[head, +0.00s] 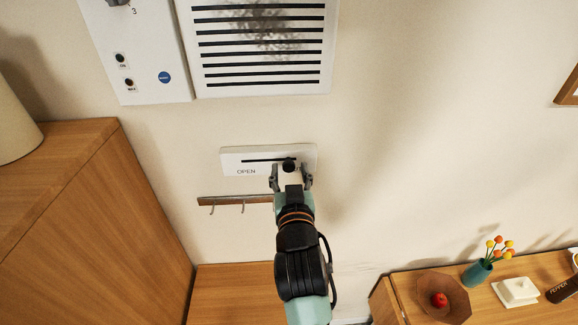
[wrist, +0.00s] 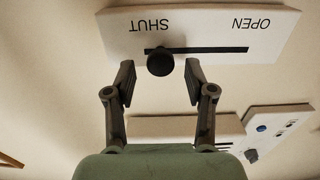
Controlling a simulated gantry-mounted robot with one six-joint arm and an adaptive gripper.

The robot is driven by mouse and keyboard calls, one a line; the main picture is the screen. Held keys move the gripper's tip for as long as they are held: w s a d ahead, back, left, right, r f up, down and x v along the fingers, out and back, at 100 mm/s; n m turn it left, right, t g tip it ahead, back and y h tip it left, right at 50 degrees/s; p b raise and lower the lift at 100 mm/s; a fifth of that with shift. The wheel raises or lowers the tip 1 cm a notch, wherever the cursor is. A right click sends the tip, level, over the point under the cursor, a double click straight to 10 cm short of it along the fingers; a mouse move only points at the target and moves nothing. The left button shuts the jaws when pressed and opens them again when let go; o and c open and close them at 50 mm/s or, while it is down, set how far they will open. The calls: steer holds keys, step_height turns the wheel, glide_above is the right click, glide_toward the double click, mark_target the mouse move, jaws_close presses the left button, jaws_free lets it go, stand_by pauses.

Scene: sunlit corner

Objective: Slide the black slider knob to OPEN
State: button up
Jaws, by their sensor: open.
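The black slider knob (wrist: 160,63) sits at the SHUT end of a dark slot on a white panel (wrist: 276,45) fixed to the wall. In the wrist view the lettering is upside down, with SHUT on the left and OPEN on the right. In the head view the panel (head: 232,158) shows OPEN at its left, and the knob (head: 288,162) is at the slot's right end. My gripper (wrist: 160,75) is open in front of the panel.
A wooden hook rail (head: 235,200) is just below the panel, close to my gripper. A vent grille (head: 262,45) and a control panel (head: 140,55) are above. A wooden cabinet (head: 100,220) stands left.

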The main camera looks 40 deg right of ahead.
steer(key=shift+x, duration=0.8)
jaws_close()
